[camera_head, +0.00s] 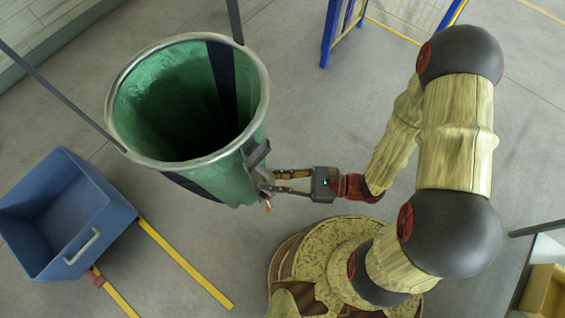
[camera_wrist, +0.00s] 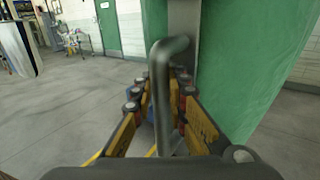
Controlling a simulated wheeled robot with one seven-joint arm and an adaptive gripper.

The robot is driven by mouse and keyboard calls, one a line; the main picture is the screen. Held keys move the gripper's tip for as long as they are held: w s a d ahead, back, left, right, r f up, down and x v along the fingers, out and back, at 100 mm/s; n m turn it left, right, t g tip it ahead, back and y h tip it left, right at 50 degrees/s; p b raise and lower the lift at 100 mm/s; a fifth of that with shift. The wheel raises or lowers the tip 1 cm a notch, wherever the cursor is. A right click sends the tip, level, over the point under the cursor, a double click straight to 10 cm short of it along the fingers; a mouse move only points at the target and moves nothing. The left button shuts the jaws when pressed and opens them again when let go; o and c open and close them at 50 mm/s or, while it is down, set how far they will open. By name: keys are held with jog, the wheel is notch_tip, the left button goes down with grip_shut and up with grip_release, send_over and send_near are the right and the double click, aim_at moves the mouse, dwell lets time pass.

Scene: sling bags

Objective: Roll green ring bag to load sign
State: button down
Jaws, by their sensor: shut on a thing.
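The green ring bag (camera_head: 238,180) hangs with its open mouth up at the upper left of the head view; dark straps run up from its metal rim. Its green side also fills the right of the wrist view (camera_wrist: 262,70). My gripper (camera_head: 268,181) is at the right side of the bag, its fingers reaching left to it. In the wrist view a bent grey metal handle (camera_wrist: 161,95) runs between the fingers, and my gripper is shut on it. The handle's far end by the bag is partly hidden by the fingers. I cannot make out a load sign in either view.
A blue bin (camera_head: 108,232) with a pale handle stands on the floor at the lower left, beside yellow floor strips (camera_head: 186,262). A blue and yellow barrier (camera_head: 345,28) stands at the top. A yellow box (camera_head: 545,290) is at the lower right. Grey floor between is clear.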

jog(key=shift+s+a, duration=0.45)
jog(key=shift+s, duration=0.15)
jog(key=c, duration=1.8)
grip_release()
jog(key=shift+o, duration=0.2)
jog(key=shift+d, duration=0.1)
jog(key=d, duration=1.1)
jog(key=shift+s+d, duration=0.4)
